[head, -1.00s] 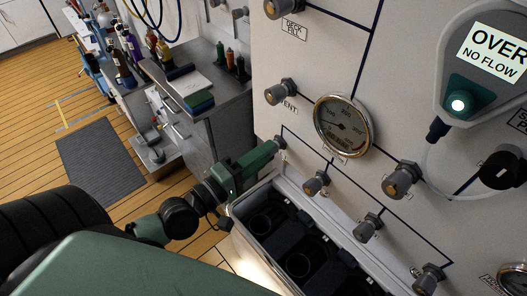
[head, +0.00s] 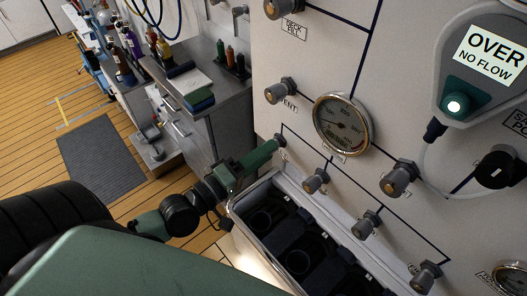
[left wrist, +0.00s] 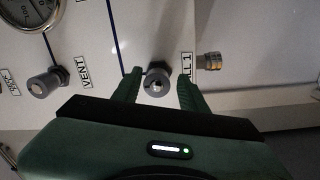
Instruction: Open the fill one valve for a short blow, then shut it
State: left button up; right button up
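The fill one valve is a small grey knob (left wrist: 156,82) in the left wrist view, beside a partly hidden label ending in "L 1" (left wrist: 187,66). My left gripper (left wrist: 157,88) is open, with one green finger on each side of the knob and a visible gap to it. In the head view the knob (head: 280,140) is at the panel's left edge, and my left gripper (head: 264,152) reaches up to it. A round gauge (head: 342,124) is above right. A display (head: 490,55) reads "OVER NO FLOW". My right gripper is not in view.
Similar valves, including the vent valve (head: 280,91), line the panel. An open bin (head: 238,212) with dark round wells stands below the knob. A workbench (head: 205,95) with bottles is behind left. A brass-coloured fitting (left wrist: 208,61) sticks out near the knob.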

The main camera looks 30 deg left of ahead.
pick_arm(q)
jog(key=shift+r, duration=0.1)
jog(key=b+v, duration=0.2)
jog(key=v, duration=0.5)
jog(key=shift+s, duration=0.35)
jog(key=shift+a, duration=0.15)
dwell(0.4)
jog(key=s+a+f+m+g+y, duration=0.2)
jog(key=a+f, duration=0.1)
jog(key=f, duration=0.9)
jog(key=s+a+f+m+g+y, duration=0.2)
jog(key=a+f+g, duration=0.15)
jog(key=f, duration=0.85)
jog(key=s+a+f+m+g+y, duration=0.1)
jog(key=a+f+y, duration=0.15)
jog(key=f, duration=0.95)
jog(key=s+d+f+m+g, duration=0.1)
jog(key=s+f+m+g, duration=0.1)
jog(key=s+f, duration=0.35)
jog(key=s+d+f+m+g, duration=0.1)
jog(key=s+f+g, duration=0.2)
jog(key=f, duration=0.5)
jog(key=s+d+f+m+g, duration=0.2)
jog(key=s+d+f, duration=0.2)
jog(key=s, duration=0.3)
jog(key=s+d+f+m+g, duration=0.3)
jog(key=s+d+f, duration=0.1)
jog(key=s+f, duration=0.2)
jog(key=shift+s, duration=0.35)
